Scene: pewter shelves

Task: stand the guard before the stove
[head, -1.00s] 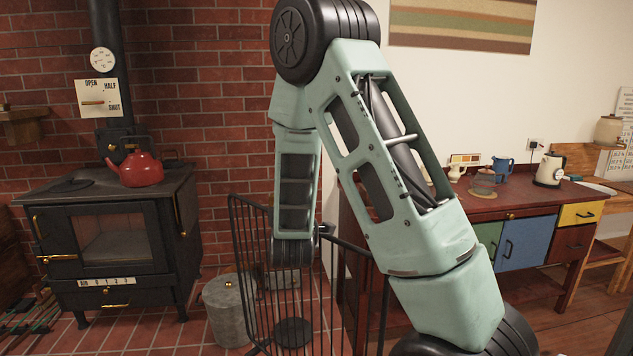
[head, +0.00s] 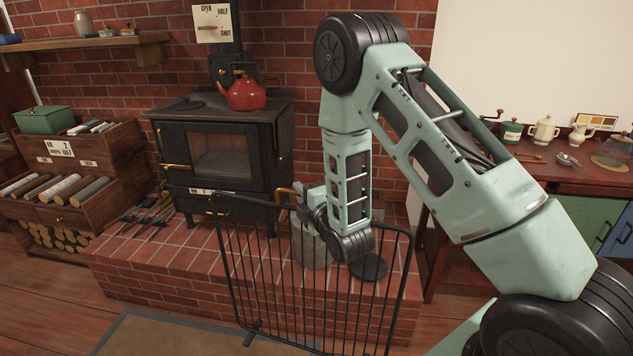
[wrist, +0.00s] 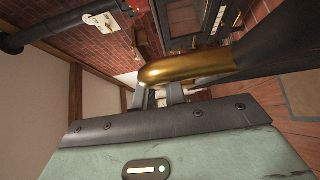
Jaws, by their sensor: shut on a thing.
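The guard (head: 268,262) is a black barred metal fireguard with a foot at its lower left. In the head view it is upright in front of the brick hearth, to the right of and nearer than the stove. My gripper (head: 308,200) is at the guard's top, shut on its brass handle, which fills much of the wrist view (wrist: 187,68). The fingertips are mostly hidden behind the handle. The black stove (head: 215,150) stands on the hearth with its door shut. The guard's top left corner overlaps the stove's lower right front in the picture.
A red kettle (head: 242,94) sits on the stove. A grey metal bin (head: 309,245) stands behind the guard's bars. Fire tools (head: 150,212) lie on the hearth (head: 130,262) at left. A log rack (head: 70,190) is far left. A rug (head: 170,335) covers the front floor. A workbench (head: 560,172) stands right.

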